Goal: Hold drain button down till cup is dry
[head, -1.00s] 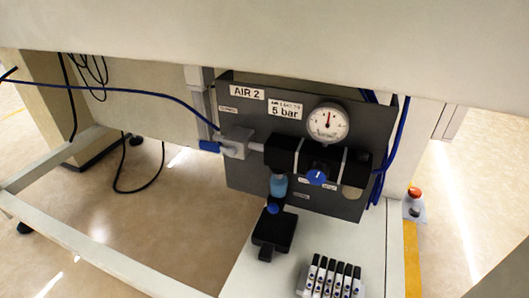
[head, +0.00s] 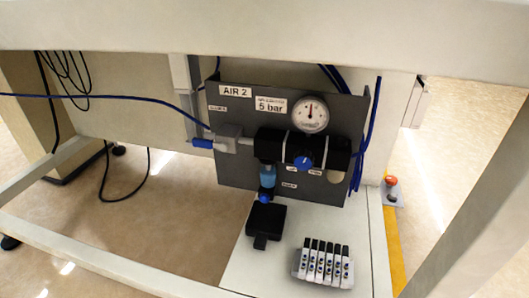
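The cup (head: 267,176) hangs under the black air unit (head: 290,147) at its left end, and blue liquid shows in it. A small blue button (head: 264,198) sits at the bottom of the cup, which I take to be the drain button. A black block (head: 265,222) lies on the pale shelf just below it. Nothing touches the button. The air unit is fixed to a dark grey panel (head: 235,170) labelled AIR 2 and 5 bar. Neither of my grippers shows in the head view.
A round gauge (head: 310,114) and a blue knob (head: 303,162) sit right of the cup, a blue-handled valve (head: 203,143) left. A valve block (head: 323,264) stands on the shelf (head: 250,271). The table edge (head: 270,38) overhangs the panel. A red button (head: 391,181) is at right.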

